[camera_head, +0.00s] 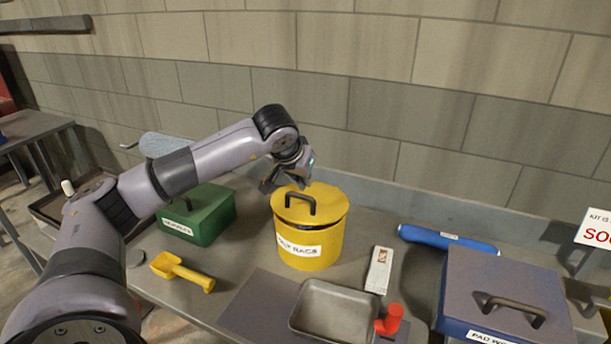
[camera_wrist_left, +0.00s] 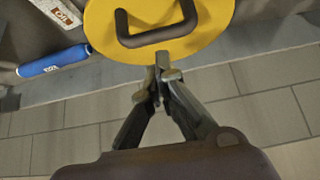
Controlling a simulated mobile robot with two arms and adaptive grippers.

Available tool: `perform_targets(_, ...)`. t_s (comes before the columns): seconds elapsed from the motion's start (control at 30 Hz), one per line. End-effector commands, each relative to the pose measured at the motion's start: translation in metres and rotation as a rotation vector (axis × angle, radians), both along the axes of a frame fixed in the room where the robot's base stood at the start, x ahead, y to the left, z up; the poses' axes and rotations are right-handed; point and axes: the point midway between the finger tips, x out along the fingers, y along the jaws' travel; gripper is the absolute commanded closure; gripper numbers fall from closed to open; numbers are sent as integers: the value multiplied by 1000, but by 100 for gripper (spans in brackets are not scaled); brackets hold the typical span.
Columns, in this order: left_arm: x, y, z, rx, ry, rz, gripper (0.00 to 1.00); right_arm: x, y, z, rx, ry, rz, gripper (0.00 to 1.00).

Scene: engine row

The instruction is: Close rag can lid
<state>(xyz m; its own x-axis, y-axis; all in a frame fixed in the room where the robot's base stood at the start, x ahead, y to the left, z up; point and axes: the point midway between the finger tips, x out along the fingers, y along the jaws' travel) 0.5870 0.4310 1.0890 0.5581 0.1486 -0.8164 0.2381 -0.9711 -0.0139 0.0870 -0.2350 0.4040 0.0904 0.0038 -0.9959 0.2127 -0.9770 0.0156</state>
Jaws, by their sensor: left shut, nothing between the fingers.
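The yellow rag can (camera_head: 318,252) with a white rags label stands on the bench in the middle of the head view. Its round yellow lid (camera_head: 332,203), with a black handle, lies over the top. A dark strip shows under the lid's front edge; I cannot tell how far the lid is from the rim. In the wrist view the lid (camera_wrist_left: 205,38) is at the top. My left gripper (camera_head: 270,187) is shut and empty at the lid's back-left edge. Its fingertips (camera_wrist_left: 163,70) are beside or over the lid's rim; contact is unclear. My right gripper is not in view.
A green box (camera_head: 212,218) and yellow scoop (camera_head: 180,271) lie left of the can. A metal tray (camera_head: 330,312), red object (camera_head: 389,321), white labelled block (camera_head: 379,270), blue cylinder (camera_head: 445,239) and blue-sided box (camera_head: 505,285) lie right. A block wall (camera_head: 400,100) stands behind.

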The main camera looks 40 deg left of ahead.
Motion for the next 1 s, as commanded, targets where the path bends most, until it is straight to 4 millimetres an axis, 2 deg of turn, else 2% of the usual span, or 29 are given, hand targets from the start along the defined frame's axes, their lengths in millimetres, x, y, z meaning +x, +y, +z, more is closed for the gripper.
perform_targets(0.13, 0, 0, -3, 0, 0, 0, 100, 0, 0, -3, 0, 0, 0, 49)
perform_targets(0.37, -6, -2, -26, 0, 1, -1, 100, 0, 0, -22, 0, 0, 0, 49)
perform_targets(0.7, -8, -2, -26, -1, 5, -1, 100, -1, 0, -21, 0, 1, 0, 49)
perform_targets(0.87, -9, -2, -17, 0, 5, 2, 100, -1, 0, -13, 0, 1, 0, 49)
perform_targets(1.0, -12, -1, 4, 0, 0, 6, 100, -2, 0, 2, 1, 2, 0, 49)
